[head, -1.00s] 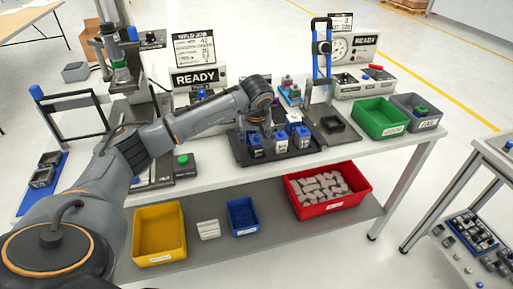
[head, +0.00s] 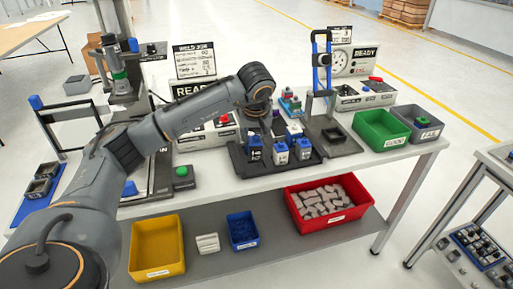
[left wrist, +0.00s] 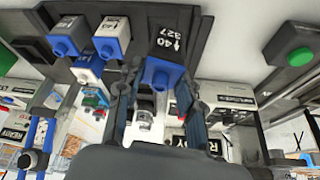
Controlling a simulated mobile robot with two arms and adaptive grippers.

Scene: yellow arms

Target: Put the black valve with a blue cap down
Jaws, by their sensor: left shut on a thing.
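The black valve with a blue cap (left wrist: 168,45) is between the fingers of my left gripper (left wrist: 155,95) in the left wrist view, its blue cap towards the palm. My left gripper is shut on it. In the head view the valve (head: 256,154) is at the left end of a front row, over the dark tray (head: 238,160). I cannot tell if its base touches the tray. In the head view my left gripper (head: 258,122) is partly hidden by my own wrist. My right gripper is not in view.
A dark fixture with a blue frame (head: 322,65) and green (head: 362,127) and grey bins (head: 433,117) stand to the right.

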